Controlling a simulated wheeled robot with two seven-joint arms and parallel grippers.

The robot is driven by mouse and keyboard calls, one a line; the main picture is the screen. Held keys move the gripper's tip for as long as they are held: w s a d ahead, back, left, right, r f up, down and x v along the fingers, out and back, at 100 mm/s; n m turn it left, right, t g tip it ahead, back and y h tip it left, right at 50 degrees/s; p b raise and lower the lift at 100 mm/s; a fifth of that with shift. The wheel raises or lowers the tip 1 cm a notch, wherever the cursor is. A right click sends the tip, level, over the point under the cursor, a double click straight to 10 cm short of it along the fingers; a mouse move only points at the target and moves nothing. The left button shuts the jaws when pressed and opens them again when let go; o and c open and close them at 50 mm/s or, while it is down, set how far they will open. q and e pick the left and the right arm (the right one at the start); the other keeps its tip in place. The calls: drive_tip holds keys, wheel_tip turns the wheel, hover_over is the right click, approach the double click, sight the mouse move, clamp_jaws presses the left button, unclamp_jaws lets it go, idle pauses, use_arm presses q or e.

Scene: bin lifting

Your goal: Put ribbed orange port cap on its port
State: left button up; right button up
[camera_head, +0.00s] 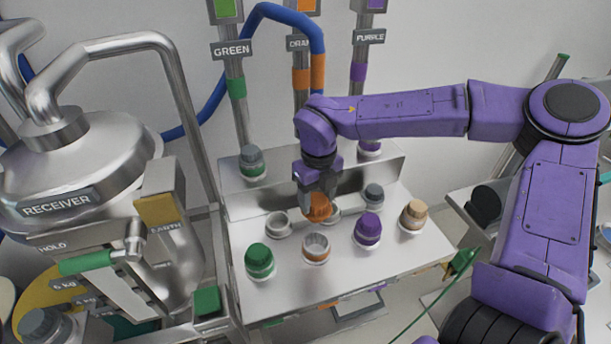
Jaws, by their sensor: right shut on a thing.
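My right gripper (319,196) points down over the steel panel, shut on the ribbed orange cap (319,209). The cap hangs between the fingertips, and the fingers hide its upper part. An uncapped port with an orange-brown band (316,250) stands just in front of and below the cap in the picture. The cap looks apart from this port. Part of another pale ring shows behind the cap, mostly hidden. My left gripper is not in view.
On the panel (290,285) stand a green cap (259,260), a purple cap (368,228), a tan cap (413,214), a grey cap (373,194) and an open grey port (278,223). Pipes rise behind. The steel receiver (75,165) stands left.

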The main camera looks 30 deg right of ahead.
sight(319, 213)
drive_tip(key=shift+s+f+b, duration=0.3)
drive_tip(key=shift+s+b, duration=0.15)
drive_tip(key=shift+s, duration=0.1)
drive_tip(key=shift+s+f+b, duration=0.15)
drive_tip(key=shift+f+b, duration=0.15)
drive_tip(key=shift+b, duration=0.05)
drive_tip(key=f+b, duration=0.1)
drive_tip(key=f, duration=0.1)
drive_tip(key=f+b, duration=0.1)
drive_tip(key=b, duration=0.1)
drive_tip(key=shift+w+f, duration=0.35)
drive_tip(key=shift+f+b, duration=0.35)
drive_tip(key=shift+b, duration=0.15)
drive_tip(key=shift+s+r+p, duration=0.15)
drive_tip(key=shift+r+p, duration=0.15)
drive_tip(key=shift+r, duration=0.05)
drive_tip(key=shift+r+p, duration=0.25)
drive_tip(key=shift+p, duration=0.2)
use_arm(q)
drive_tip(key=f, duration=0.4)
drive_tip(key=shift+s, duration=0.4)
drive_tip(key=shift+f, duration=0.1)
use_arm(e)
drive_tip(key=shift+f, duration=0.1)
use_arm(q)
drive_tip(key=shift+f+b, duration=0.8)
drive_tip(key=shift+b, duration=0.1)
use_arm(e)
drive_tip(key=shift+f, duration=1.55)
